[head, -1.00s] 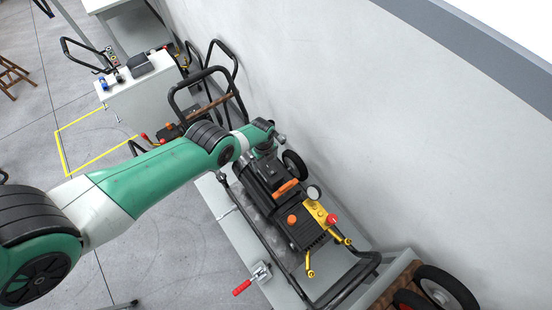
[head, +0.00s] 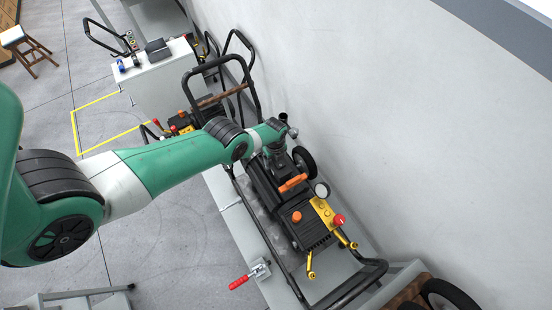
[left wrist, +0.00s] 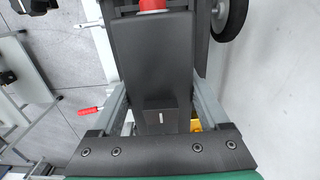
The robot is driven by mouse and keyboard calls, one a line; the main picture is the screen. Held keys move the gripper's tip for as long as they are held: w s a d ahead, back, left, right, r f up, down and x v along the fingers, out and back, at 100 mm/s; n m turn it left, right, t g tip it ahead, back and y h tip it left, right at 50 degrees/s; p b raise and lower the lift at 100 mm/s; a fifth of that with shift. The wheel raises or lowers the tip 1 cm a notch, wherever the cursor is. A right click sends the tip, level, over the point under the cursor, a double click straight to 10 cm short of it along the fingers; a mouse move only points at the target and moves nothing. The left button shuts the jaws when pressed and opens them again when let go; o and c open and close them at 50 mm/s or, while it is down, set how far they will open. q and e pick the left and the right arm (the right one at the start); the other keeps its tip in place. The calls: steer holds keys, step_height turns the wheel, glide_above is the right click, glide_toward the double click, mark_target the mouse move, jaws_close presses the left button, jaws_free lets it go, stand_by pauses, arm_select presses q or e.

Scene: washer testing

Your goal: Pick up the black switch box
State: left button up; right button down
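My left gripper (left wrist: 160,90) is at the upper-left end of the pressure washer (head: 292,205), pointing down beside its black motor housing. In the left wrist view, its two grey fingers stand wide apart, one on each side of a black box-shaped body (left wrist: 152,55). A smaller black block with a white mark (left wrist: 161,116) sits between the fingers and could be the switch box; I cannot tell for sure. I cannot tell whether either finger touches. In the head view the gripper hides this spot. My right gripper is not in view.
The washer stands on a grey bench (head: 230,205) close to the wall. A black tube handle runs along it. A red-handled clamp (head: 245,280) is on the bench's front edge. A second washer (head: 190,118) and a white cabinet (head: 160,80) are further back.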

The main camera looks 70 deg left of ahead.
arm_select(q)
jaws_close()
steer(key=shift+r, duration=0.1)
